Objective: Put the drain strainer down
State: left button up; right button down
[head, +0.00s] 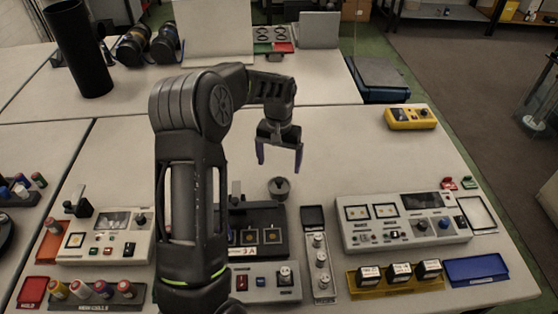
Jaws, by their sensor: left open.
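My left gripper (280,164) hangs over the table with its two purple-tipped fingers apart and nothing between them. A small dark grey round piece with a knob on top, which looks like the drain strainer (279,188), sits just below and in front of the fingers. It stands at the back edge of a dark unit (268,236) with square windows; whether it rests on the table or touches the unit is hard to tell. The gripper appears apart from it. My left arm hides part of the middle of the table. My right gripper is out of view.
A grey control panel (404,232) stands right, another (99,247) left. A narrow tray of round pieces (319,262) lies between. A yellow meter (410,118) sits back right, a blue tray (476,269) front right. A black cylinder (80,50) stands back left. Table behind the gripper is clear.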

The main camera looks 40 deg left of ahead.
aim_at(282, 178)
pick_arm(q)
jog(key=shift+d+f+b, duration=0.1)
jog(key=shift+f+b, duration=0.15)
jog(key=shift+b, duration=0.05)
jog(key=f+b, duration=0.2)
jog(key=b, duration=0.1)
jog(key=shift+w+d, duration=0.1)
jog(key=shift+w, duration=0.25)
jog(key=n+b, duration=0.2)
jog(key=f+n+b, duration=0.1)
jog(key=n, duration=0.1)
jog(key=shift+w+b, duration=0.25)
jog(key=shift+b, duration=0.05)
jog(key=n, duration=0.3)
jog(key=shift+b, duration=0.4)
jog(key=n, duration=0.3)
jog(key=shift+s+r, duration=0.1)
jog(key=shift+s, duration=0.05)
jog(key=n, duration=0.4)
jog(key=shift+s+a+r+n, duration=0.2)
jog(key=shift+s+r+n, duration=0.05)
jog(key=shift+r+n, duration=0.15)
jog(key=n, duration=0.3)
jog(key=shift+s+f, duration=0.1)
jog(key=shift+s, duration=0.05)
